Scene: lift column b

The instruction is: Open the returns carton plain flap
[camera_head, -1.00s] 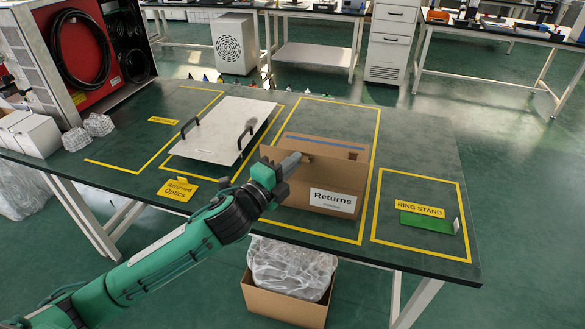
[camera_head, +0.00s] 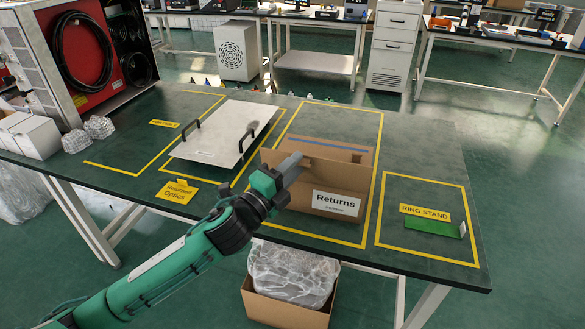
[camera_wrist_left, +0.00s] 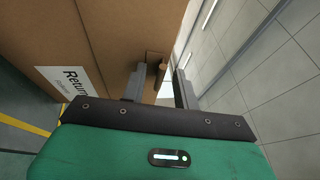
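The brown returns carton (camera_head: 362,183) stands on the green table, with a white "Returns" label on its front. A blue strip runs along its far upper edge. My left gripper (camera_head: 296,161) is at the carton's left part, with its fingers over the near side and partly hiding it. In the left wrist view the carton's brown wall (camera_wrist_left: 105,35) fills the upper left. The two fingers (camera_wrist_left: 160,85) stand apart there, and a small brown piece shows beyond and between them. I cannot tell whether they touch it. My right gripper is not in view.
A white panel with two black handles (camera_head: 222,135) lies left of the carton. A lower box with clear wrap (camera_head: 285,310) is below the table.

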